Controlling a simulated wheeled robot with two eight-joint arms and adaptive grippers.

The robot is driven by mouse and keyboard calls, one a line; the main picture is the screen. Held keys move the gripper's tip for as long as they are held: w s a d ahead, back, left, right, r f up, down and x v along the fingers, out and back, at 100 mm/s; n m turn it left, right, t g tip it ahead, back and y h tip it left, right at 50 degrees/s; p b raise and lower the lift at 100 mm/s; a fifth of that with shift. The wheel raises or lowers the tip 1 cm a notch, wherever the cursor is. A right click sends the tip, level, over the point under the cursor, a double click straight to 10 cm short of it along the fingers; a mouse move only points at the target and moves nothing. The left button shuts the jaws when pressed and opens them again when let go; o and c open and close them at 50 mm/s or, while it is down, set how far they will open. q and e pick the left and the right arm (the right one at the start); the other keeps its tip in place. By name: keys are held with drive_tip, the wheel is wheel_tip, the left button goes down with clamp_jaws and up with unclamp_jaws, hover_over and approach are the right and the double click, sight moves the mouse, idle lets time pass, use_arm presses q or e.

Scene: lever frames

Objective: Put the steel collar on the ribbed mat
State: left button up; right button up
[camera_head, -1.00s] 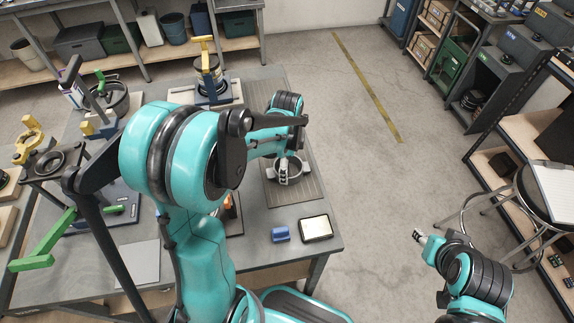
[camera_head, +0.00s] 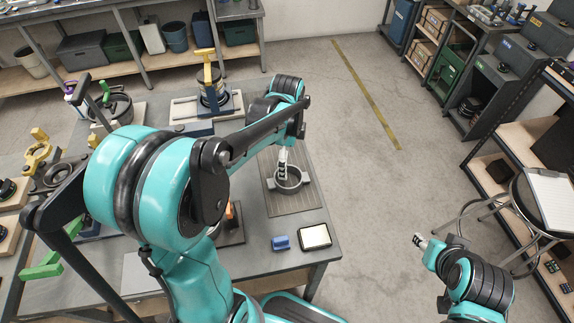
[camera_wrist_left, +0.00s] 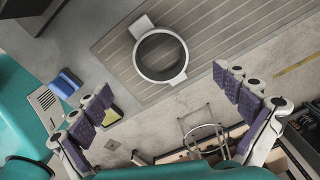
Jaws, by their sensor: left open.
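The steel collar (camera_head: 291,182), a grey ring with two side lugs, lies flat on the ribbed mat (camera_head: 286,207) at the table's right side. In the left wrist view the collar (camera_wrist_left: 163,78) shows whole, within the mat (camera_wrist_left: 222,28), with nothing gripping it. My left gripper (camera_head: 283,160) is just above and behind the collar in the head view. In the wrist view its two padded fingers (camera_wrist_left: 165,112) are spread wide and empty, apart from the collar. My right gripper (camera_head: 420,240) hangs over the floor at the right, too small to read its jaws.
A blue block (camera_head: 281,242) and a dark-rimmed pale tray (camera_head: 315,236) lie at the table's front edge. Lever fixtures, including one with a yellow handle (camera_head: 208,75), stand further back and left. A round stool (camera_head: 545,205) stands at the right. The floor between is open.

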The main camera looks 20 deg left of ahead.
use_arm(q)
drive_tip(key=s+d+r+n+t, duration=0.2)
drive_tip(key=s+r+n+t, duration=0.1)
drive_tip(key=s+n, duration=0.3)
drive_tip(key=s+d+r+n+t, duration=0.3)
drive_tip(key=s+n, duration=0.3)
drive_tip(key=n, duration=0.3)
drive_tip(key=shift+s+d+r+t+p, duration=0.15)
drive_tip(key=shift+d+t+p, duration=0.15)
drive_tip(key=shift+t, duration=0.3)
drive_tip(key=shift+f+b, duration=0.95)
